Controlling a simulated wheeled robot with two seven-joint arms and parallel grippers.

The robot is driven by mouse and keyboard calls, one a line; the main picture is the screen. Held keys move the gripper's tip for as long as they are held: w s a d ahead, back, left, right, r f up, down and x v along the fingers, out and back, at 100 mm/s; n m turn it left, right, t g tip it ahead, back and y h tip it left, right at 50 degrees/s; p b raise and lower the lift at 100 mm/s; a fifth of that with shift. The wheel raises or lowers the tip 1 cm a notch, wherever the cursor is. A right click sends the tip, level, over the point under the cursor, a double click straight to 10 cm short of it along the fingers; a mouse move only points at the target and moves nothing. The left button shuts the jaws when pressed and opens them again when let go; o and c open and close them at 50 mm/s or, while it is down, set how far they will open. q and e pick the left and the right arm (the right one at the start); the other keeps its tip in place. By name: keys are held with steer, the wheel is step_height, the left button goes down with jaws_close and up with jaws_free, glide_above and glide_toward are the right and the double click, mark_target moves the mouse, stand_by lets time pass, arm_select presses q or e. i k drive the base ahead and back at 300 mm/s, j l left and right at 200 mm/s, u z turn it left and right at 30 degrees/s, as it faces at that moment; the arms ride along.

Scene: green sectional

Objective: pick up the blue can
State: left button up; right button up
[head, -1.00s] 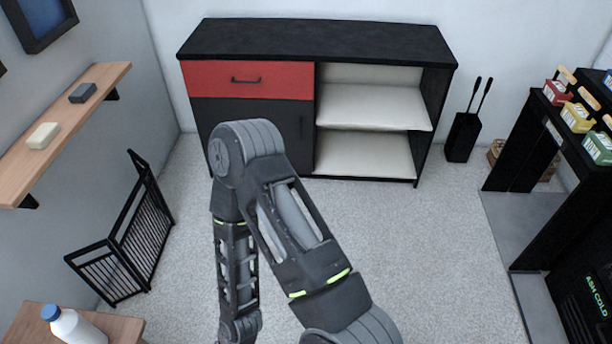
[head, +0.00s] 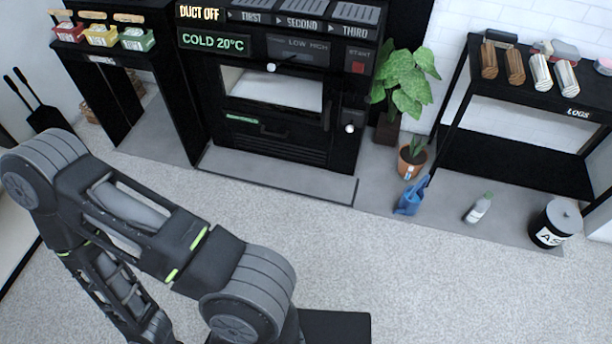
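A blue can (head: 408,203), shaped like a small watering can with a thin dark spout or handle rising at its right, stands on the grey floor slab in front of a potted plant. It is right of the black stove and well away from my arm. My own arm fills the lower left of the head view, but its gripper is out of the picture. My other gripper does not show either.
Around the can are a terracotta pot (head: 411,160), a bottle (head: 478,208) with a green cap, and a black ash bucket (head: 555,224). The black stove (head: 270,120) and a log rack (head: 520,170) stand behind. The carpet (head: 430,280) in front is clear.

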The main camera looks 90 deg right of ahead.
mark_target(412, 196)
steer(key=z, duration=3.9)
steer(key=i+l+z, duration=0.1)
steer(key=i+z, duration=0.25)
steer(key=i, duration=0.55)
steer(key=i+j+z, duration=0.15)
steer(key=i+z, duration=0.25)
steer(key=i, duration=0.55)
